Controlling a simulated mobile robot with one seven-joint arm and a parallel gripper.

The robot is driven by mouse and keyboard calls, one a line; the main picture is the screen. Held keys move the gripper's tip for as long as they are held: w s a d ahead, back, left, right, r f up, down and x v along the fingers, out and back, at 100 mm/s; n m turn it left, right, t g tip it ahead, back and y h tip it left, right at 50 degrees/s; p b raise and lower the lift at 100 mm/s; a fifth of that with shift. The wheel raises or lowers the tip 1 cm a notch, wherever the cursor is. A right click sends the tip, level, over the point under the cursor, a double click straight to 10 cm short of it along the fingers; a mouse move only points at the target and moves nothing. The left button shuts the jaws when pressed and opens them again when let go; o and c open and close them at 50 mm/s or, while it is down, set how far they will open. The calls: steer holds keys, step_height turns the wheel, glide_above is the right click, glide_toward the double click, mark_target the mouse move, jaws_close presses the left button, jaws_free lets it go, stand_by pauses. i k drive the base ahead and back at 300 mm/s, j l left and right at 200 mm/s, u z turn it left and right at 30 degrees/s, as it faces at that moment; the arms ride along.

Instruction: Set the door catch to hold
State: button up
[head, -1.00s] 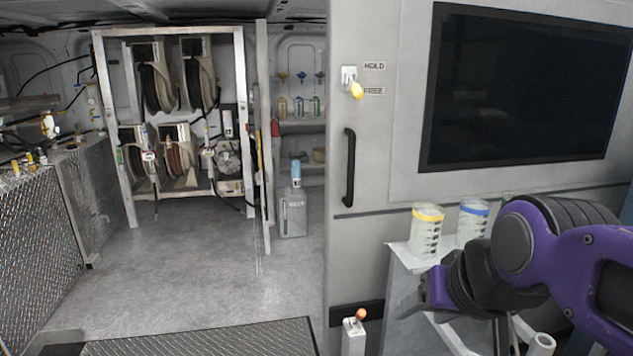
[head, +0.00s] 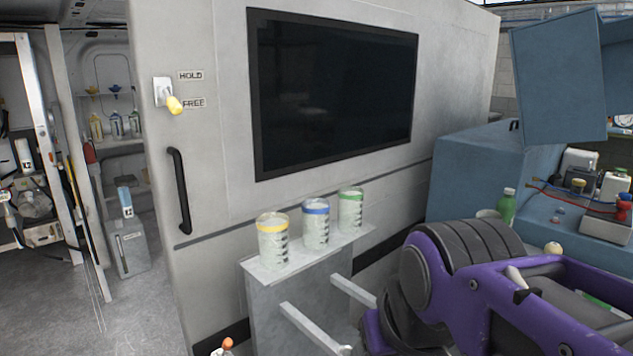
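The door catch (head: 163,92) is a small white plate with a yellow-knobbed lever (head: 175,105) on the grey door (head: 215,150). The lever slants down to the right, its knob beside the FREE label (head: 194,103). The HOLD label (head: 190,76) is just above. My purple and black arm fills the lower right of the head view, well to the right of the catch. My gripper's fingers cannot be made out.
A black door handle (head: 180,190) is below the catch. Several measuring jugs, with yellow (head: 273,240), blue (head: 316,222) and green (head: 350,210) bands, stand on a grey stand (head: 262,276) in front of the door. A blue cabinet (head: 480,170) is at right. An orange-knobbed lever (head: 227,344) is at the bottom.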

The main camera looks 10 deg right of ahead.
mark_target(172, 103)
steer(key=z, duration=0.75)
steer(key=k+j+u, duration=0.1)
steer(key=j, duration=0.5)
steer(key=k+j, duration=0.15)
steer(key=j, duration=0.45)
steer(key=k+j+u, duration=0.15)
steer(key=j, duration=0.5)
steer(key=k+j, duration=0.1)
steer(key=j, duration=0.5)
steer(key=i+j, duration=0.2)
